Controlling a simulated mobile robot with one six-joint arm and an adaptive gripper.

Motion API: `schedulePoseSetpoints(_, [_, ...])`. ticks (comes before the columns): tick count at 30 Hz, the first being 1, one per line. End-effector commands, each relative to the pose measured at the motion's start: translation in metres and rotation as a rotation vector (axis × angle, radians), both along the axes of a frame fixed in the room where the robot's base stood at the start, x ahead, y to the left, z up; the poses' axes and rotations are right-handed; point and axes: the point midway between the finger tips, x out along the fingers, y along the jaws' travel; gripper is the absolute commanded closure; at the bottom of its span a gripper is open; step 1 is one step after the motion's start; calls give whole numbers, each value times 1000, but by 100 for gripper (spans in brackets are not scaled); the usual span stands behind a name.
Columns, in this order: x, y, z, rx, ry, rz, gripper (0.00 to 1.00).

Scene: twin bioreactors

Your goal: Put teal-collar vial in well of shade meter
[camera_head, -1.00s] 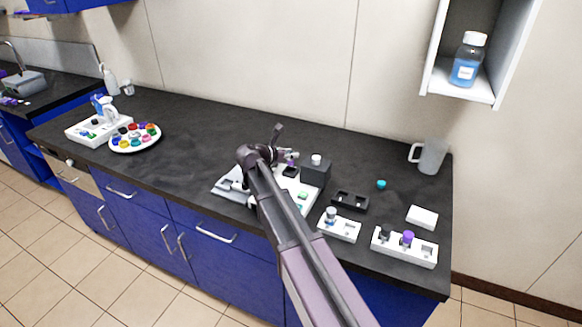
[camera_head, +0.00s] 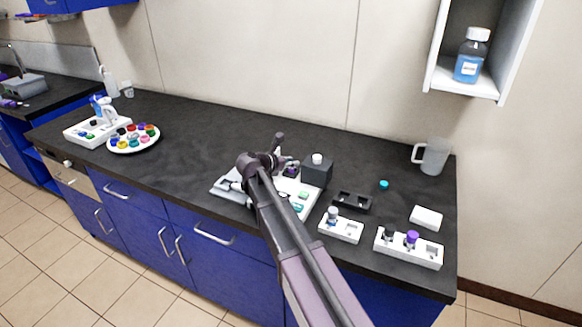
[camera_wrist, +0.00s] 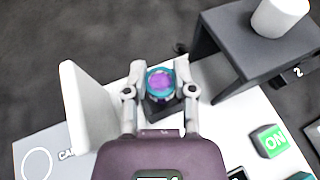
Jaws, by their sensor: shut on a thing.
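The teal-collar vial (camera_wrist: 161,84) is between the two fingers of my gripper (camera_wrist: 160,92) in the wrist view. Its teal ring surrounds a purple top, seen from above. My gripper is shut on it. A dark square block (camera_wrist: 168,131) of the shade meter shows partly just below the vial; the vial hides its opening, so I cannot tell how deep the vial sits. The shade meter's white base (camera_wrist: 232,125) carries a green ON button (camera_wrist: 269,141). In the head view the base (camera_head: 226,189) is partly behind my arm, and the vial's purple (camera_head: 291,170) shows beside my gripper (camera_head: 285,168).
A dark grey block (camera_head: 316,173) with a white cylinder (camera_head: 317,158) stands close right of my gripper. A white upright plate (camera_wrist: 88,110) is close on the left. A teal cap (camera_head: 384,184), black rack (camera_head: 351,202) and white racks (camera_head: 408,251) lie to the right. The counter's middle-left is clear.

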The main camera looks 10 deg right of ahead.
Motion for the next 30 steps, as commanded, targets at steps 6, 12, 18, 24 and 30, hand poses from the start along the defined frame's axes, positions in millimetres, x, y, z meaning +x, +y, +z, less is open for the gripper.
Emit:
schedulePoseSetpoints(6, [0,0,-1,0,0,0,100])
schedulePoseSetpoints(12, [0,-1,-3,0,0,-1,100])
schedulePoseSetpoints(18, [0,-1,-4,0,0,-1,42])
schedulePoseSetpoints(24, [0,-1,-4,0,0,-1,31])
schedulePoseSetpoints(30, [0,-2,-4,0,0,-2,31])
